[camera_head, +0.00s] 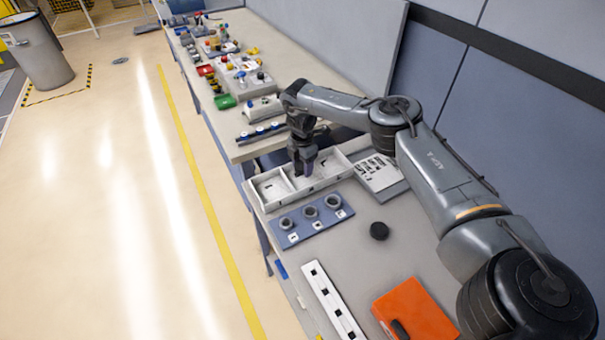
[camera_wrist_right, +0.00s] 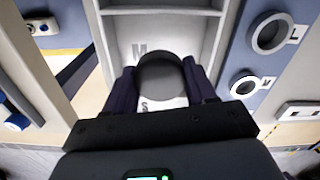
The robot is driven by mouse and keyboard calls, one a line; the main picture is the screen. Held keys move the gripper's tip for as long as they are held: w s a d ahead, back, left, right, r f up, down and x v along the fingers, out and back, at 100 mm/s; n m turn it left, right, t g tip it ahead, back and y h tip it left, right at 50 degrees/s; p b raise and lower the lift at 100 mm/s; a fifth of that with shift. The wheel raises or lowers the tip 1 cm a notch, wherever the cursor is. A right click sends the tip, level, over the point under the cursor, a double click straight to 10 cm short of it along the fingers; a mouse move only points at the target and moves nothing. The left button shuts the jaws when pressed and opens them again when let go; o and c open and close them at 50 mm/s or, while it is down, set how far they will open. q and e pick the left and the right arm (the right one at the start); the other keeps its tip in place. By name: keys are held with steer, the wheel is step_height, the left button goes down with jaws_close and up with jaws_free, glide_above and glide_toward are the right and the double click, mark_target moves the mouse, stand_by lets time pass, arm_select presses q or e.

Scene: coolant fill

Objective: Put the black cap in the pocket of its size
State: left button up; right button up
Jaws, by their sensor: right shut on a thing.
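My right gripper (camera_head: 302,172) points down over the white tray with compartments (camera_head: 257,198). In the right wrist view, its two dark fingers are shut on a round black cap (camera_wrist_right: 161,72), which is held flat between them. The letters M and S on the tray floor show above and below the cap in that view. I cannot tell whether the cap touches the floor, and it hides part of it. My left gripper is not in view. Another round black piece (camera_head: 379,231) lies on the table to the right of the tray.
A blue plate (camera_head: 291,237) with several grey rings and size labels stands beside the tray. Mixed parts stand on the farther bench.

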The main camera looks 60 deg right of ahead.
mark_target(303, 173)
steer(key=shift+f+b, duration=0.35)
steer(key=shift+f, duration=1.6)
steer(key=o, duration=1.1)
steer(key=shift+f, duration=0.1)
step_height(303, 173, up, 11)
steer(key=shift+r+p, duration=0.15)
steer(key=shift+p, duration=1.1)
steer(key=shift+r, duration=0.5)
